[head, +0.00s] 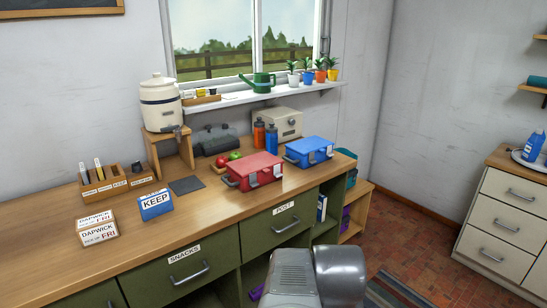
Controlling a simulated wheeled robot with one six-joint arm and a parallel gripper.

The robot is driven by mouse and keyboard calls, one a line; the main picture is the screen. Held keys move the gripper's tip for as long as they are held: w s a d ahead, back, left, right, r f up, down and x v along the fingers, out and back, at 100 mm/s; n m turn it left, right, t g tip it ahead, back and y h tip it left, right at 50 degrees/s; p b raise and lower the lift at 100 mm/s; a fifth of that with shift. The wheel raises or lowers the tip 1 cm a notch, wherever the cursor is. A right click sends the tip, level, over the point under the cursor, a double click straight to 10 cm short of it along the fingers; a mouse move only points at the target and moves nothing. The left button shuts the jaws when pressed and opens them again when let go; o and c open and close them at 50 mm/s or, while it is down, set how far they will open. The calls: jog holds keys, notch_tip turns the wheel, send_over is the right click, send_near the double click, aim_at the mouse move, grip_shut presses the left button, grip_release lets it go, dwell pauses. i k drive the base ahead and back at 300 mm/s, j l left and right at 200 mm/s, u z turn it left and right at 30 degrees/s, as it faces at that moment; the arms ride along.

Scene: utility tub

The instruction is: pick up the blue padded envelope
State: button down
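I see no thing that is clearly a blue padded envelope in the head view. The insides of the closed drawers are hidden. Grey parts of my own arm show at the bottom centre; my gripper's fingers are not in view.
The wooden counter (150,245) has free room at the front left. A red case (253,171), bottles (271,139) and a dispenser (160,104) stand on it. Below are closed drawers labelled SNACKS (190,268) and apparently POST (276,224). A cream drawer unit (505,212) stands right, across open floor.

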aim_at(153, 204)
jog(key=u, duration=1.2)
